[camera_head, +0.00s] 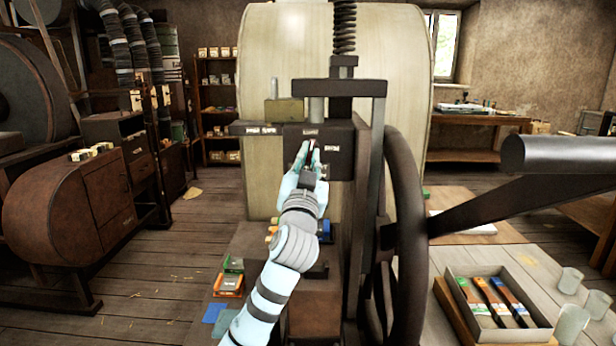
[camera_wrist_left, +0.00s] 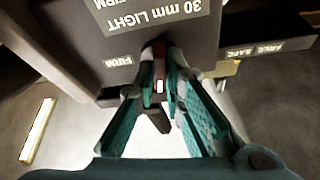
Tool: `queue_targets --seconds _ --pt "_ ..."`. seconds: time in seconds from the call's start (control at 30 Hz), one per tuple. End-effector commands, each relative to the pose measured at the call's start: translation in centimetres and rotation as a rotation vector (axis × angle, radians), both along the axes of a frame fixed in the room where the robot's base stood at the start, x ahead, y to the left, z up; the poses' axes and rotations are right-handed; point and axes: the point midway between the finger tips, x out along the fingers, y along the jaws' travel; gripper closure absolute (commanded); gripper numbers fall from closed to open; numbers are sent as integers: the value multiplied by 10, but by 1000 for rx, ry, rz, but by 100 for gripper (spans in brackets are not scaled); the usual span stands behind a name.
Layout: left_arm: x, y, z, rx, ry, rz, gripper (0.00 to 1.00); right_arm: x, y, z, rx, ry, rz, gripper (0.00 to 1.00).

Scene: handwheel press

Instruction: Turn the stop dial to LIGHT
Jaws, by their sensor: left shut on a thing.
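The stop dial's dark knob (camera_wrist_left: 160,88), with a white and red mark on it, sits between the teal fingers of my left gripper (camera_wrist_left: 162,75) in the left wrist view. My left gripper (camera_head: 309,153) also shows in the head view, shut on the dial at the front of the press's dark block (camera_head: 342,139). The fingers hide most of the dial, so I cannot tell which setting it points to. A plate (camera_wrist_left: 150,12) reading "30 mm LIGHT" shows upside down. My right gripper is out of view.
A large dark handwheel (camera_head: 407,240) and its thick handle bar (camera_head: 560,155) stand right of my left arm. A box of colored packs (camera_head: 490,300) and pale cups (camera_head: 571,322) are on the right table. Small boxes (camera_head: 229,284) lie at lower left.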

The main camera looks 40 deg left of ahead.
Motion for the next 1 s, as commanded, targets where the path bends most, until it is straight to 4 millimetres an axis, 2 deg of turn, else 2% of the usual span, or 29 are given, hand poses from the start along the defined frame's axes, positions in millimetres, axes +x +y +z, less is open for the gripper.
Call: queue_targets --seconds 0.03,0.1,0.33,0.97,1.0 --pt "0 -1 -3 -25 -25 0 100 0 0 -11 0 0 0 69" --pt "0 -1 -3 -63 -54 -1 100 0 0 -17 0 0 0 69" --pt "1 -2 -1 -152 -119 0 100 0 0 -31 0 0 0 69" --pt "1 -2 2 -193 -152 -1 100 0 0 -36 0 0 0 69" --pt "1 -2 2 -193 -153 -1 85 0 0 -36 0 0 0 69"
